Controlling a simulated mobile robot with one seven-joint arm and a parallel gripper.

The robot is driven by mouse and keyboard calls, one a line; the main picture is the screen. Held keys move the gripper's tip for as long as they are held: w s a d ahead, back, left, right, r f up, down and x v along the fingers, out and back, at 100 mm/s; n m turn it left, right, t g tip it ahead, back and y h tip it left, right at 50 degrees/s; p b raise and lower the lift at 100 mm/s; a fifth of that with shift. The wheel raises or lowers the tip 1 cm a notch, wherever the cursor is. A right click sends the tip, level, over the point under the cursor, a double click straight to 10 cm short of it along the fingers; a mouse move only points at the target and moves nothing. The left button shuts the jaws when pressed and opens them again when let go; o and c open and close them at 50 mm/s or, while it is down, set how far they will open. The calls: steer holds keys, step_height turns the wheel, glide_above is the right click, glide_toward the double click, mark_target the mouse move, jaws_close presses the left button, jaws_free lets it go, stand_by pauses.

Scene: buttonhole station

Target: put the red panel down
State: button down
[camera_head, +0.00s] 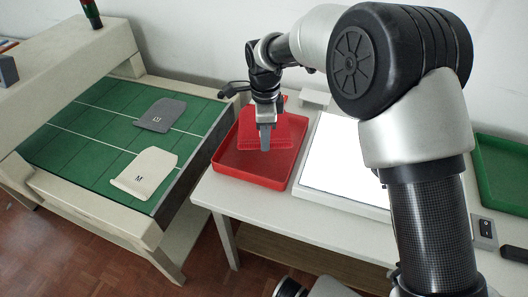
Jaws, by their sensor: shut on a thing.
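My gripper (266,134) points down over the red tray (250,178) on the white table. It is shut on the red panel (285,132), which shows on both sides of the fingers. The panel is over the back part of the tray, within its outline in this view. I cannot tell whether the panel touches the tray floor or hangs just above it. The fingers hide part of the panel.
A white lit plate (345,160) lies right of the red tray. A green tray (503,170) is at the far right. At left, a green-topped machine bed (85,150) bears a grey panel (162,115) and a cream panel (146,173) marked M.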

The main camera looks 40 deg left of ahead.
step_height(320, 180, down, 9)
steer(key=shift+f, duration=0.2)
stand_by(0.3)
steer(key=shift+f, duration=0.15)
steer(key=c, duration=1.7)
jaws_free()
steer(key=shift+c, duration=0.2)
step_height(320, 180, up, 12)
steer(key=shift+r, duration=0.2)
